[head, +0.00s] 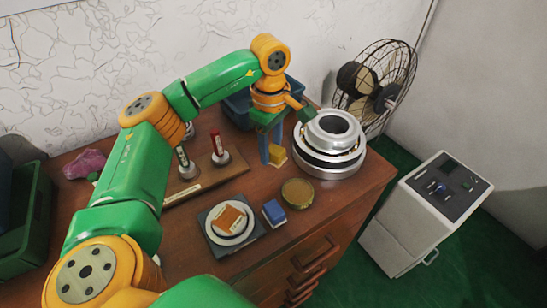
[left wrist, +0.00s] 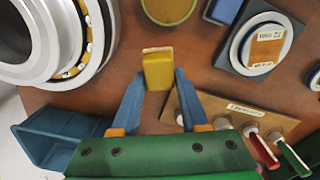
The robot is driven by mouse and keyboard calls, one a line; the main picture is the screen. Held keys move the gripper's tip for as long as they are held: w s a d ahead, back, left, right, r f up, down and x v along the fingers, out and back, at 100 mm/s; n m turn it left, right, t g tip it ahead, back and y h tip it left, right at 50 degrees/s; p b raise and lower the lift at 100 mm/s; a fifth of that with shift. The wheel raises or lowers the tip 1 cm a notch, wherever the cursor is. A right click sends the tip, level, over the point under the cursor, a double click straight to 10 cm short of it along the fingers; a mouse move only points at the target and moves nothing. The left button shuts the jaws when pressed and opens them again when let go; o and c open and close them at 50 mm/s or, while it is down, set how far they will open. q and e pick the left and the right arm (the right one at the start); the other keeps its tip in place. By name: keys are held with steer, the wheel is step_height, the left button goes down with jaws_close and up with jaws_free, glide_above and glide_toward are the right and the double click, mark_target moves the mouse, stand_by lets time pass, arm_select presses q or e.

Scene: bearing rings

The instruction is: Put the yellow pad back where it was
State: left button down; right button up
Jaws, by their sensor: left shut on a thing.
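The yellow pad (head: 278,156) is a small block with a pale edge. It shows upright in the picture between the finger ends in the left wrist view (left wrist: 158,71). My left gripper (head: 268,158) points down beside the bearing and is shut on the pad. Its blue fingers hide part of the pad in the head view. I cannot tell whether the pad touches the table. The silver bearing rings (head: 329,160) stand stacked just right of the gripper; the left wrist view shows balls in the ring (left wrist: 92,30). My right gripper is not in view.
A round yellowish tin (head: 297,193) and a blue block (head: 274,212) lie in front. A dark square base (head: 213,243) carries a dish with a labelled orange block (head: 230,218). A wooden rack (head: 205,184) holds handled tools. A blue bin (head: 237,105) stands behind.

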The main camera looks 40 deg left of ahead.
mark_target(272, 167)
arm_select(q)
steer(key=f, duration=0.1)
steer(key=w+f, duration=0.1)
steer(key=f, duration=0.1)
steer(key=a+f, duration=0.1)
steer(key=f, duration=0.1)
steer(key=shift+w+a+p, duration=0.1)
steer(key=shift+w+p, duration=0.2)
steer(key=shift+p, duration=0.1)
steer(key=shift+f, duration=0.35)
steer(key=shift+f, duration=0.1)
steer(key=shift+c, duration=2.1)
jaws_free()
step_height(272, 167, up, 12)
